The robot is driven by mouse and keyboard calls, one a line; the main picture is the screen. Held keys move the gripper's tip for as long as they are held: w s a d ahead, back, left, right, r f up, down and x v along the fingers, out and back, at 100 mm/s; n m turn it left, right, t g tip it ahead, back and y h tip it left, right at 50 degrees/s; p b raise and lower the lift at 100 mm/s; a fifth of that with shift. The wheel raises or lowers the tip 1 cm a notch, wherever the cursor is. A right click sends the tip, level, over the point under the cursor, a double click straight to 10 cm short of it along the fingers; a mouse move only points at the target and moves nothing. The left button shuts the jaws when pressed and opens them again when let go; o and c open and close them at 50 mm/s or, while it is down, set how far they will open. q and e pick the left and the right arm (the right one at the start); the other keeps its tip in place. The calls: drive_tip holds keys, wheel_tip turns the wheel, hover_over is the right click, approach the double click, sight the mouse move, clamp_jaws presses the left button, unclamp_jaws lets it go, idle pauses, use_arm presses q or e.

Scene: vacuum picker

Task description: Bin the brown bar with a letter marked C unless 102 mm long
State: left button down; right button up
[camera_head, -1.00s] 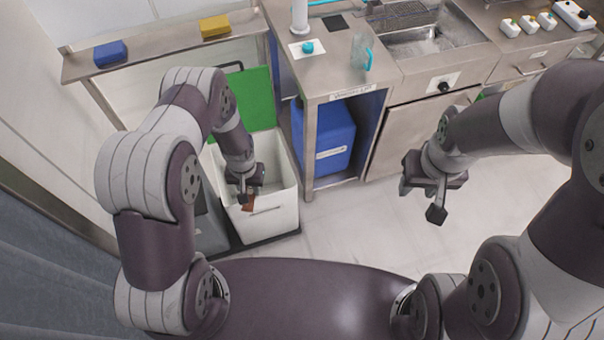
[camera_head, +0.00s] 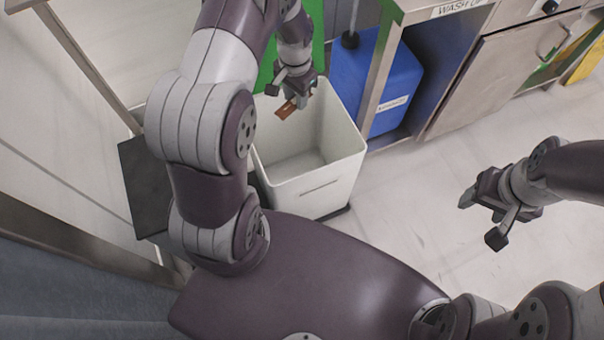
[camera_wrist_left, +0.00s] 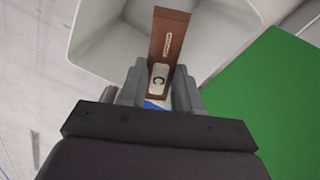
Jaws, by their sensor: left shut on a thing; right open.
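The brown bar (camera_head: 288,109) is held in my left gripper (camera_head: 292,97), over the back part of the open white bin (camera_head: 345,159) in the head view. In the left wrist view the brown bar (camera_wrist_left: 167,35) sticks out between the jaws of my left gripper (camera_wrist_left: 158,88). A pale label with a black letter C shows on it close to the jaws, with a smaller pale strip of print further out. The bin's wall (camera_wrist_left: 85,35) shows behind it. My right gripper (camera_head: 482,217) is open and empty above the floor at the right.
A dark grey container (camera_head: 146,185) stands left of the white bin. A green panel (camera_wrist_left: 265,105) is beside the bin. A blue container (camera_head: 375,80) sits under the counter marked WASH UP. The floor at the right is clear.

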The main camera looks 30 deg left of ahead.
use_arm(q)
wheel_tip(320, 180, down, 6)
drive_tip(key=b, duration=0.5)
drive_tip(key=shift+r+b, duration=0.1)
drive_tip(key=shift+b, duration=0.3)
drive_tip(key=shift+r, duration=0.15)
drive_tip(key=c, duration=0.7)
unclamp_jaws()
drive_tip(key=shift+s, duration=0.1)
wheel_tip(320, 180, up, 12)
drive_tip(key=p, duration=0.4)
drive_tip(key=shift+r, duration=0.35)
